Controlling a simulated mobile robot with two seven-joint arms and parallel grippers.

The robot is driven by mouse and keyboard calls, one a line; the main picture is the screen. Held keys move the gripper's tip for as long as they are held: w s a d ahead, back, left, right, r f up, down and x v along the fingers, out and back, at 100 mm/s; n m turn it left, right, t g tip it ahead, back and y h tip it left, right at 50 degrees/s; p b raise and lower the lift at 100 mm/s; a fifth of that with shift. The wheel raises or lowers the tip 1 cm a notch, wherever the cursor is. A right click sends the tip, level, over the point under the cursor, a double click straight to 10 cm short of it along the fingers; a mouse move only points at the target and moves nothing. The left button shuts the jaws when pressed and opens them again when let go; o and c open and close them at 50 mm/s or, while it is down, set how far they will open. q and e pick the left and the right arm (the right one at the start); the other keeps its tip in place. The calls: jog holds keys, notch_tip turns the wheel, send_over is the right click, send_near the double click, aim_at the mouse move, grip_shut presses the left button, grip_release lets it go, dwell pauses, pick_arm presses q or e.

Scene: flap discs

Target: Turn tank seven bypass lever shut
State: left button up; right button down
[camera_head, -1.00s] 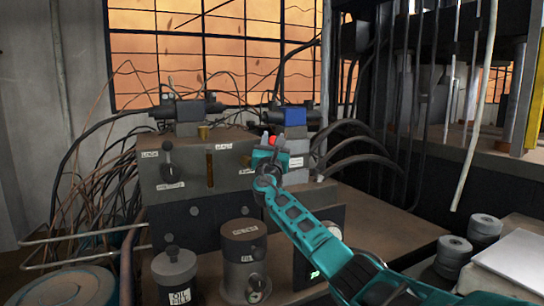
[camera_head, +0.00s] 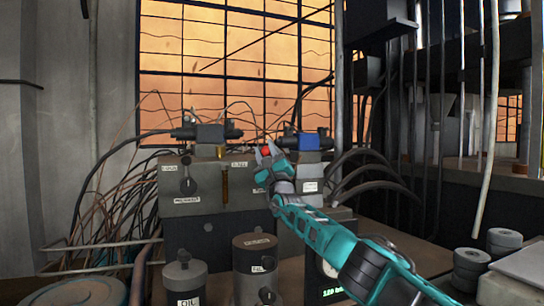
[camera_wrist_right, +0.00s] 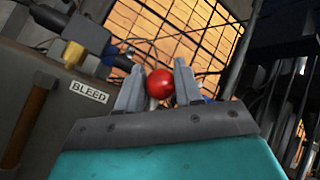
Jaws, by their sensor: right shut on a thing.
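A red ball knob (camera_head: 266,150) stands in front of the right part of the grey valve block (camera_head: 205,203). My right gripper (camera_head: 268,161), on its teal arm, is at this knob. The right wrist view shows the red knob (camera_wrist_right: 161,83) between the two grey fingers of the gripper (camera_wrist_right: 160,92), which are shut on it. The shaft below the knob is mostly hidden by the gripper. I cannot read a tank number here. My left gripper is not in view.
A black-knobbed lever (camera_head: 187,185) is on the block's left face. A label reading BLEED (camera_wrist_right: 89,92) shows in the right wrist view. Canisters (camera_head: 184,276) stand in front, black hoses (camera_head: 370,170) run right, and grey discs (camera_head: 470,268) sit at right.

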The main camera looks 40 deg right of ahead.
jog(key=shift+f+n+y, duration=0.15)
jog(key=shift+n+y, duration=0.25)
jog(key=shift+n, duration=0.3)
jog(key=c, duration=1.2)
grip_release()
jog(key=o, duration=0.3)
jog(key=shift+w+d+f, duration=0.1)
jog(key=shift+d, duration=0.05)
jog(key=shift+o, duration=0.8)
